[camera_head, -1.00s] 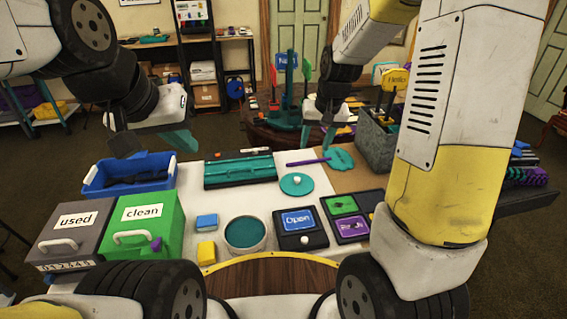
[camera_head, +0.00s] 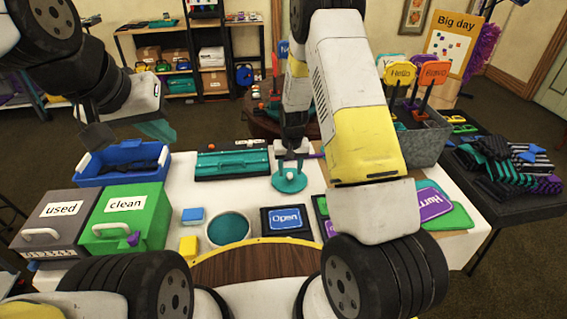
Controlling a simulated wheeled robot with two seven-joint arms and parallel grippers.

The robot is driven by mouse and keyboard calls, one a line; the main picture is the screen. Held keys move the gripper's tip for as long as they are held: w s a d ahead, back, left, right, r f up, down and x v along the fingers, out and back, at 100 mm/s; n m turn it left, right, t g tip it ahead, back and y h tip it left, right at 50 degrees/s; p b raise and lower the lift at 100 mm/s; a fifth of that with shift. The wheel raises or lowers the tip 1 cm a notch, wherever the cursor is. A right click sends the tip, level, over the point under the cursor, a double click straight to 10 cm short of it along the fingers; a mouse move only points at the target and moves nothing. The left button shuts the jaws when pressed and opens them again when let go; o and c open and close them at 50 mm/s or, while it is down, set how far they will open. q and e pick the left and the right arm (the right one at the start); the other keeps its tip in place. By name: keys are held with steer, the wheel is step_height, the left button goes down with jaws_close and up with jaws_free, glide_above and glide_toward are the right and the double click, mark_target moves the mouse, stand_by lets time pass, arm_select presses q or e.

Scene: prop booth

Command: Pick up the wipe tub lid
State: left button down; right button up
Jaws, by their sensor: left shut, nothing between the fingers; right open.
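The wipe tub lid (camera_head: 287,185) is a round teal disc lying flat on the white table, right of the teal tray. The wipe tub (camera_head: 228,229), round with teal contents, stands uncovered at the front of the table. My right gripper (camera_head: 290,168) is open and points down over the lid, its fingers at the lid's middle. They largely hide the lid's knob, and I cannot tell whether they touch it. My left gripper (camera_head: 157,130) is shut and empty, above the blue bin at the left.
The blue bin (camera_head: 88,174), grey "used" box (camera_head: 62,210) and green "clean" box (camera_head: 125,204) fill the left. A teal tray (camera_head: 232,163) lies behind, the "Open" panel (camera_head: 286,218) in front. My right arm hides part of the table's right side.

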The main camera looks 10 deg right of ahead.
steer(key=shift+w+f, duration=0.1)
steer(key=shift+f, duration=0.7)
jaws_close()
